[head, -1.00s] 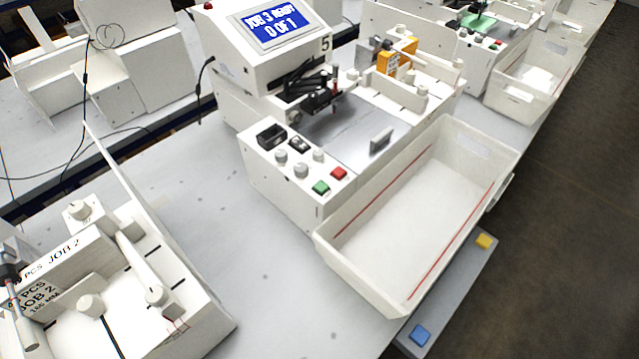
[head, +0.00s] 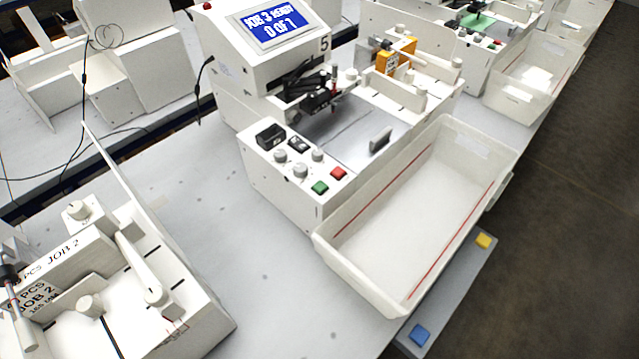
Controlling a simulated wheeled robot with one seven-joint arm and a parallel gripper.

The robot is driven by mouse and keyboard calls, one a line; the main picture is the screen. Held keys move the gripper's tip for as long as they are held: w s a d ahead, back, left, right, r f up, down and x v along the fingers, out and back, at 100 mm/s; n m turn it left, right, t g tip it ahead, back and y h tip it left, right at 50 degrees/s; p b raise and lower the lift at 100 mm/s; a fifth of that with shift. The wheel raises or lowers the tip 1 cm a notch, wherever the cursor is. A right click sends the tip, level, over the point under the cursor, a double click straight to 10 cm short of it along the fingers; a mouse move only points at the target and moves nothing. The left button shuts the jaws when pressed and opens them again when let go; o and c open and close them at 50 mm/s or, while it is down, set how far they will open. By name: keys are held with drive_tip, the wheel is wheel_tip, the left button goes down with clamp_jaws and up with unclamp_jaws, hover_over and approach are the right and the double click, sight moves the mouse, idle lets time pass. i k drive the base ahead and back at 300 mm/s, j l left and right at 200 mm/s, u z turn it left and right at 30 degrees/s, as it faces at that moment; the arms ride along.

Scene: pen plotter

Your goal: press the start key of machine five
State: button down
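Machine five (head: 262,62) stands on the bench at the upper middle, with a "5" on its housing. Its blue screen (head: 268,23) reads "JOB 3 READY 0 OF 1". On its control panel (head: 270,182) are a green key (head: 320,187) and a red key (head: 338,173) side by side at the front, with grey knobs and black switches behind them. A dark pen carriage (head: 318,98) sits over its grey metal bed. My gripper is not in view.
A white bin (head: 365,272) with red lines stands right of the panel. Bench space (head: 265,290) between is clear. Another machine (head: 480,45) stands behind.

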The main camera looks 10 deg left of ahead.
sight(320, 186)
drive_tip(key=i+l, duration=0.85)
drive_tip(key=u, duration=2.2)
